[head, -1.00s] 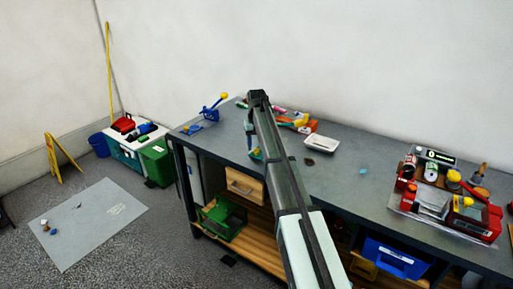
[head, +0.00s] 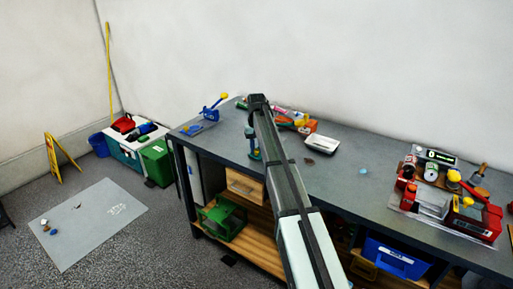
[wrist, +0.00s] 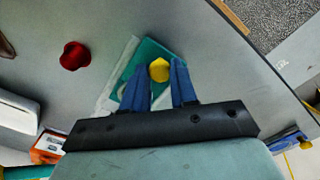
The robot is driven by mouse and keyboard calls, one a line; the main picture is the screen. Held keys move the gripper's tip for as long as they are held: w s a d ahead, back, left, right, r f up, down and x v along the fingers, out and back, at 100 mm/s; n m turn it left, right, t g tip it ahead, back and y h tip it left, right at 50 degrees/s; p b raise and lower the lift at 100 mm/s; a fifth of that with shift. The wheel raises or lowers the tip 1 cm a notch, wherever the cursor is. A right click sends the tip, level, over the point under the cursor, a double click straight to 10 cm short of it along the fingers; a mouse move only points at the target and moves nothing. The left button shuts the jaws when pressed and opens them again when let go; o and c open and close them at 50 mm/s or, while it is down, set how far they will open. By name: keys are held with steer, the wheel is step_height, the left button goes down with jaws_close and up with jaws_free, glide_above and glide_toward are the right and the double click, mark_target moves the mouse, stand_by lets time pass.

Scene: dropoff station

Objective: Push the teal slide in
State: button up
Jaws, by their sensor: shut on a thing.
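The teal slide (wrist: 140,58) lies on the grey bench top in the wrist view, beside a pale strip (wrist: 107,95). A yellow knob (wrist: 159,70) stands on it between my blue fingertips. My gripper (wrist: 161,68) is shut on this knob. In the head view my gripper (head: 253,150) is low over the bench, left of the middle. There my arm and fingers hide most of the slide, so how far in it sits cannot be told.
A red knob-like thing (wrist: 75,56) stands left of the slide in the wrist view. In the head view, a white tray (head: 322,145) lies right of my arm. A blue device (head: 210,114) stands left. A red machine (head: 470,218) is far right.

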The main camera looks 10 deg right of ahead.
jaws_close()
steer(key=w+d, duration=0.6)
steer(key=shift+w+d, duration=0.2)
steer(key=shift+w, duration=0.05)
steer(key=o, duration=0.8)
jaws_free()
steer(key=shift+o, duration=0.2)
steer(key=shift+r, duration=0.1)
step_height(320, 180, up, 14)
steer(key=shift+f, duration=0.2)
